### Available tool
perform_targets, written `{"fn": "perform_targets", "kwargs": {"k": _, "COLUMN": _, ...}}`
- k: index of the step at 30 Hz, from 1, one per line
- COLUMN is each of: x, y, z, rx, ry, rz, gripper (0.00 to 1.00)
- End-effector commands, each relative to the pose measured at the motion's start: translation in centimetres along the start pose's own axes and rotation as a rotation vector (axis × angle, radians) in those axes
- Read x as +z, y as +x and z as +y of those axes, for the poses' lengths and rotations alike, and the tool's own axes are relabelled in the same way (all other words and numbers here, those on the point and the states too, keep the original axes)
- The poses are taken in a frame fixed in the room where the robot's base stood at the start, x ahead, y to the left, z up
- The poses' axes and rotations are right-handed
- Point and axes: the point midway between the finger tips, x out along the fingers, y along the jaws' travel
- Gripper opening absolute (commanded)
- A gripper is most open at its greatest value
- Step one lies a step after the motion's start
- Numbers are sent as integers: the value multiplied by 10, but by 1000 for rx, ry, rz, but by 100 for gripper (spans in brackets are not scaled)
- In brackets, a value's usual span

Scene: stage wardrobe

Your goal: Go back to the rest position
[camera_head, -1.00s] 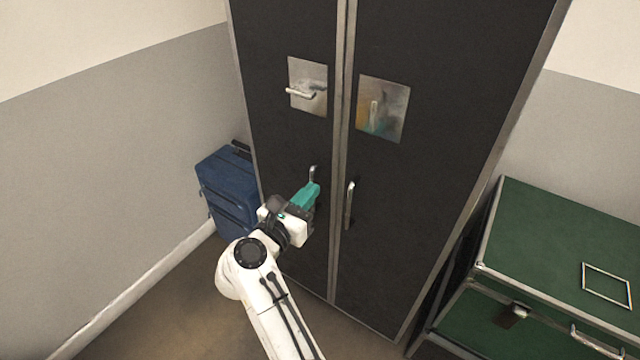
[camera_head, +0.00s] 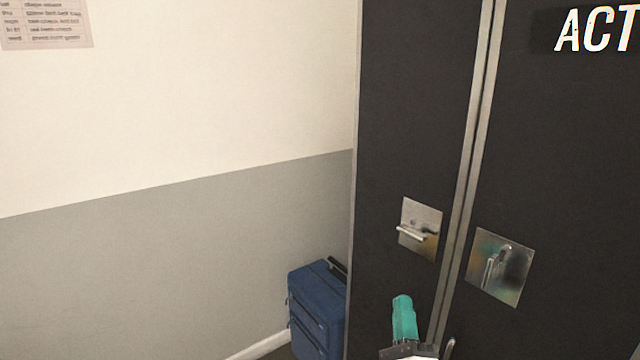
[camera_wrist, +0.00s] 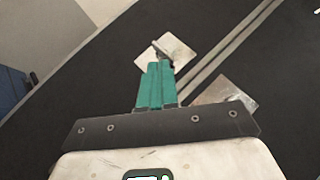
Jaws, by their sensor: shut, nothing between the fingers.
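My gripper (camera_head: 404,303) has teal fingers pressed together with nothing between them. It points up in front of the dark wardrobe (camera_head: 395,130), at the bottom of the head view, below the left door's latch plate. In the wrist view my gripper (camera_wrist: 157,68) shows its closed fingers, overlapping the lower part of a metal plate with a lever (camera_wrist: 168,55). Only the front end of my arm shows in the head view.
The left door has a plate with a lever handle (camera_head: 420,228); the right door has a shiny plate (camera_head: 500,266). A blue suitcase (camera_head: 318,312) stands left of the wardrobe against the wall. A printed sheet (camera_head: 45,22) hangs upper left.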

Motion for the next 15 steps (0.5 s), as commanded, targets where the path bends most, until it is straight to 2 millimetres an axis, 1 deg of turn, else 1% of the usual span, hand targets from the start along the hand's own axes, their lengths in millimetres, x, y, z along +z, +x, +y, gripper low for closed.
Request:
{"fn": "perform_targets", "kwargs": {"k": 1, "x": -1, "y": -8, "z": 3, "rx": 56, "ry": -103, "rz": -66, "gripper": 0}}
{"fn": "perform_targets", "kwargs": {"k": 2, "x": 1, "y": -14, "z": 6, "rx": 93, "ry": -166, "rz": -112, "gripper": 0}}
{"fn": "perform_targets", "kwargs": {"k": 5, "x": 0, "y": -37, "z": 21, "rx": 226, "ry": -376, "rz": -253, "gripper": 0}}
{"fn": "perform_targets", "kwargs": {"k": 8, "x": -8, "y": -69, "z": 38, "rx": 372, "ry": -577, "rz": -387, "gripper": 0}}
{"fn": "perform_targets", "kwargs": {"k": 11, "x": -23, "y": -108, "z": 54, "rx": 532, "ry": -765, "rz": -515, "gripper": 0}}
{"fn": "perform_targets", "kwargs": {"k": 12, "x": -31, "y": -126, "z": 60, "rx": 600, "ry": -835, "rz": -566, "gripper": 0}}
{"fn": "perform_targets", "kwargs": {"k": 14, "x": -45, "y": -154, "z": 66, "rx": 707, "ry": -933, "rz": -640, "gripper": 0}}
{"fn": "perform_targets", "kwargs": {"k": 15, "x": -54, "y": -174, "z": 69, "rx": 780, "ry": -993, "rz": -689, "gripper": 0}}
